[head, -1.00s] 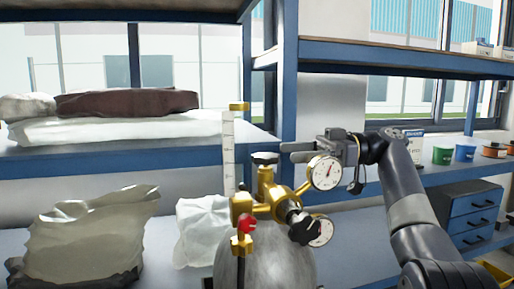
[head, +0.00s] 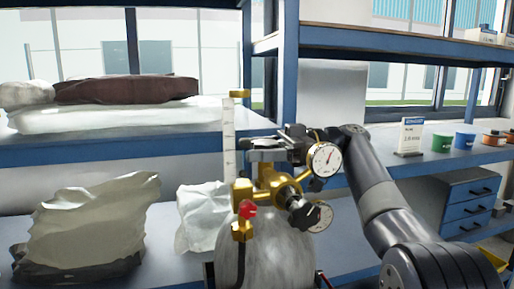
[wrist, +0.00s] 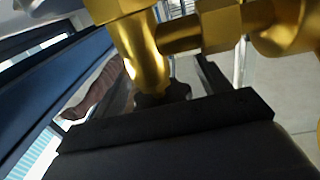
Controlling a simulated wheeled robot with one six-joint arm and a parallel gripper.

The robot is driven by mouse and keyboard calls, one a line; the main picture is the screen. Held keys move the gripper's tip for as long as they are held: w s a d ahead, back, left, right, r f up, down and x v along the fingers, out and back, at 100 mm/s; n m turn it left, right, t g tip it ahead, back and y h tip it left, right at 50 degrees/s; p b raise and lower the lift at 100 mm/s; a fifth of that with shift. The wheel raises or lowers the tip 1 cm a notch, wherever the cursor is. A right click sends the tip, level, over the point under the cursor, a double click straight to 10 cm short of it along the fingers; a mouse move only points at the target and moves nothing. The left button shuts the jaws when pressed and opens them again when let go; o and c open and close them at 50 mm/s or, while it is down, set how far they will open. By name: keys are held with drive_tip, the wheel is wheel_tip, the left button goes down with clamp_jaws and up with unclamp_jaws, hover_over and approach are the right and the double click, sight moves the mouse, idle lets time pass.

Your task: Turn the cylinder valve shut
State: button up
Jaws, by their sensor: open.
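The grey gas cylinder (head: 262,262) stands upright at the front, with a brass valve body (head: 268,178) on top. Its dark valve knob (wrist: 165,94) shows in the wrist view beneath the brass parts; in the head view my gripper largely hides it. My gripper (head: 263,150) is open at the top of the valve, its fingers reaching left at knob height. In the wrist view the knob appears between the fingers; I cannot tell whether they touch it.
Two round gauges, an upper one (head: 325,159) and a lower one (head: 318,217), sit right of the valve, close to my gripper and arm. A red-knobbed fitting (head: 246,210) is in front. Plastic sacks (head: 90,225) lie on the bench at left. Shelf posts (head: 287,65) stand behind.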

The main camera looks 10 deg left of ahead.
drive_tip(key=shift+c, duration=0.4)
drive_tip(key=c, duration=0.9)
drive_tip(key=shift+f+m+t+y+b, duration=0.35)
drive_tip(key=shift+t+b, duration=0.25)
drive_tip(key=shift+b, duration=0.35)
drive_tip(key=shift+w+m+t+b, duration=0.1)
drive_tip(key=shift+m+t+b, duration=0.65)
drive_tip(key=shift+t+b, duration=0.35)
drive_tip(key=m+t+b, duration=0.1)
drive_tip(key=t+b, duration=0.1)
drive_tip(key=shift+w+r+m+t+y+b, duration=0.15)
drive_tip(key=shift+m+t+y+b, duration=0.15)
drive_tip(key=shift+m+t+y, duration=0.1)
drive_tip(key=shift+w+r+m+t, duration=0.1)
drive_tip(key=shift+r+m+t, duration=0.15)
drive_tip(key=shift+t, duration=0.25)
drive_tip(key=o, duration=1)
